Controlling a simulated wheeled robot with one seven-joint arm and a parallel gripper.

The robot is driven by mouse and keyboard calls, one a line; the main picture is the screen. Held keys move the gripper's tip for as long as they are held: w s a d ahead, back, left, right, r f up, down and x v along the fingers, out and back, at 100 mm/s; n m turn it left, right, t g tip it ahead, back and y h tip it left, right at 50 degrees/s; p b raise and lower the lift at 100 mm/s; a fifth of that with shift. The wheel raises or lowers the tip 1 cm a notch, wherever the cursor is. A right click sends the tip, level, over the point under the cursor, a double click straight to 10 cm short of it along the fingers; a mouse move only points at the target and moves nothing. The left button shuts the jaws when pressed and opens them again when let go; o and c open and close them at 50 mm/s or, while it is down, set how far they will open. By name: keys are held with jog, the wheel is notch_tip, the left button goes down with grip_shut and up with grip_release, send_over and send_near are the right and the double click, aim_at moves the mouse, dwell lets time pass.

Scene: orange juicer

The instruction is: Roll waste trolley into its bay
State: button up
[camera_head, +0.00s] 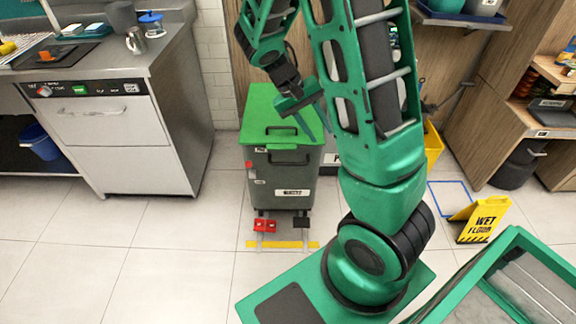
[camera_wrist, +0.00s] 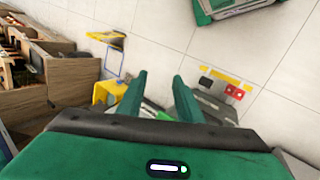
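The waste trolley (camera_head: 285,175) is a grey bin with a green lid (camera_head: 268,115) and a dark bar handle (camera_head: 289,158) on its front. It stands upright against the back wall area, on the floor. Red pedals (camera_head: 265,225) and a black pedal (camera_head: 301,222) show at its foot; the red ones also show in the wrist view (camera_wrist: 234,92). My gripper (camera_head: 320,133) is over the right side of the lid, fingers pointing down. In the wrist view my gripper (camera_wrist: 159,76) has its two green fingers apart with nothing held between them. Whether it touches the trolley I cannot tell.
A yellow floor line (camera_head: 283,245) lies before the trolley. To the right are a blue floor outline (camera_head: 452,183), a yellow wet-floor sign (camera_head: 483,219) and a yellow object (camera_head: 432,145) partly hidden by my arm. A steel dishwasher (camera_head: 117,125) stands left. Floor at front left is clear.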

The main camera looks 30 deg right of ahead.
jog(key=w+a+f+n+h, duration=0.35)
jog(key=w+f+h, duration=0.25)
jog(key=w+f, duration=0.6)
jog(key=n+t+h, duration=0.5)
jog(key=t, duration=0.2)
send_near(289, 164)
jog(key=x, duration=1)
jog(key=shift+w+d+f, duration=0.2)
jog(key=shift+w+f, duration=0.15)
grip_shut()
